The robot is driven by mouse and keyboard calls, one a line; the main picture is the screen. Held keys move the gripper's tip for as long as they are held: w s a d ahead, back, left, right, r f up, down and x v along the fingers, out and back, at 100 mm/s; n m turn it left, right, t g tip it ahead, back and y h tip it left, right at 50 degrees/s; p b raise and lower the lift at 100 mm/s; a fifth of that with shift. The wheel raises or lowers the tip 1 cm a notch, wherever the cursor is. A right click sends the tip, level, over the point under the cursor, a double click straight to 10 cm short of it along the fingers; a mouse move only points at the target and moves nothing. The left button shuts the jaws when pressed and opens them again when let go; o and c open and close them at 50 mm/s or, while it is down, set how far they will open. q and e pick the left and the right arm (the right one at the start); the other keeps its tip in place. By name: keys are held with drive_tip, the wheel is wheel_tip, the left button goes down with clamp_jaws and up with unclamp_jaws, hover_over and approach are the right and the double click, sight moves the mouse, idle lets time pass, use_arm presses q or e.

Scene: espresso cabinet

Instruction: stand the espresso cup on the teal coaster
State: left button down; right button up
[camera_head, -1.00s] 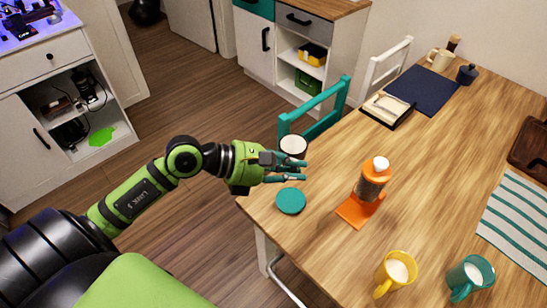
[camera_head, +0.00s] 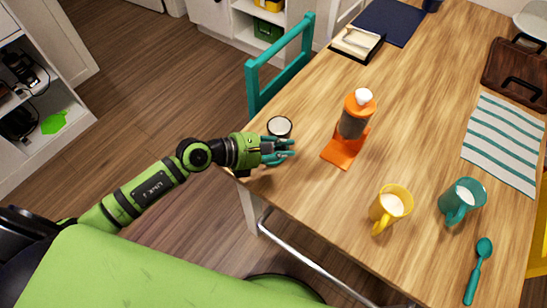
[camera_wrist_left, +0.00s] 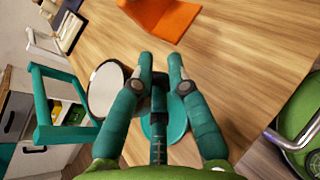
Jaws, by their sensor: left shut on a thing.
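The espresso cup (camera_head: 280,126), dark outside with a white inside, is beside the fingers of my left gripper (camera_head: 285,151) near the table's left edge. In the left wrist view the cup (camera_wrist_left: 104,90) is left of the fingers, mouth showing. The gripper is shut on it, seemingly by a small dark part between the fingers, likely the handle. The teal coaster (camera_wrist_left: 176,122) lies on the table below the fingers; in the head view the gripper hides it. The cup is off to one side of the coaster. My right gripper is not in view.
An orange stand with a bottle (camera_head: 354,125) is right of the gripper. A yellow mug (camera_head: 390,207) and a teal mug (camera_head: 461,201) stand nearer the front. A teal chair (camera_head: 278,68) is at the left edge. The middle of the table is clear.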

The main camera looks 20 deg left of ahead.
use_arm(q)
drive_tip(key=shift+s+a+f, duration=0.2)
drive_tip(key=shift+a+f, duration=0.7)
drive_tip(key=shift+a, duration=0.15)
wheel_tip(320, 180, down, 4)
drive_tip(key=shift+r+b, duration=0.25)
drive_tip(key=shift+b, duration=0.25)
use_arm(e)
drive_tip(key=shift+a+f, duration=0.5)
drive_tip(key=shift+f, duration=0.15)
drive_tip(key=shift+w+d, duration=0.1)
use_arm(q)
drive_tip(key=c, duration=1.2)
unclamp_jaws()
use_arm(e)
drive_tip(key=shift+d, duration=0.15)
